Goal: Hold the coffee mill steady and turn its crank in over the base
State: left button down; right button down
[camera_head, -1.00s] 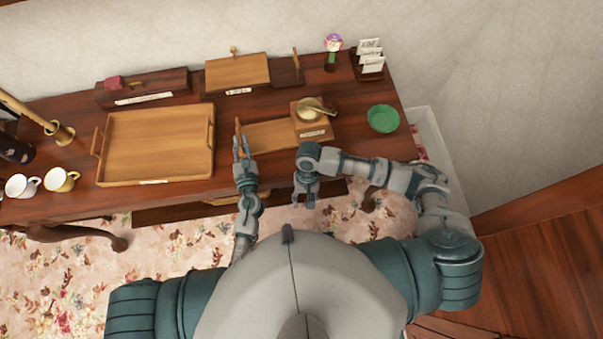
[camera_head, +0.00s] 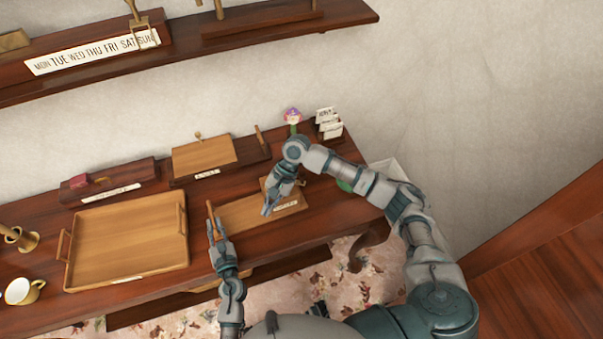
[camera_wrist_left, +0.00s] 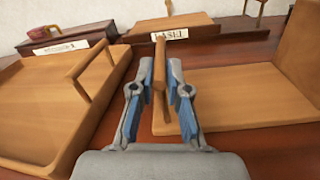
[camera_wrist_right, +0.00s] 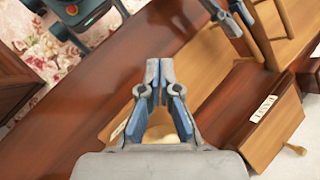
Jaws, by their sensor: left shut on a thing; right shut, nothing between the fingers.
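The coffee mill (camera_head: 293,203), a wooden box with a white label, is mostly behind my right arm in the head view. Its side shows at the right edge of the left wrist view (camera_wrist_left: 304,48). A flat wooden board (camera_head: 243,214) extends left from it to an upright handle. My left gripper (camera_head: 216,232) is shut on that handle (camera_wrist_left: 160,62). My right gripper (camera_head: 267,208) is shut and empty over the mill's front side. In the right wrist view a pale, rounded part (camera_wrist_right: 160,133) shows below its fingers. The crank cannot be made out.
A wooden tray (camera_head: 70,278) lies left of the board. A flower (camera_head: 292,116) and a card holder (camera_head: 330,130) stand behind. A shelf (camera_head: 190,55) hangs above.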

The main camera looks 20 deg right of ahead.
jog(key=w+d+r+m+t, duration=0.1)
jog(key=w+d+r, duration=0.25)
jog(key=r, duration=0.25)
jog(key=w+d+r+m, duration=0.1)
jog(key=w+d+r, duration=0.2)
jog(key=w+r, duration=0.25)
jog(key=w+d+r+h, duration=0.2)
jog(key=d+r+h, duration=0.25)
jog(key=d, duration=0.75)
jog(key=s+a+f, duration=0.4)
jog(key=f, duration=0.5)
jog(key=shift+s+a+f, duration=0.15)
jog(key=shift+s+f, duration=0.1)
jog(key=shift+s, duration=0.1)
jog(key=shift+s+a+m, duration=0.1)
jog(key=shift+s+m, duration=0.2)
jog(key=shift+s, duration=0.05)
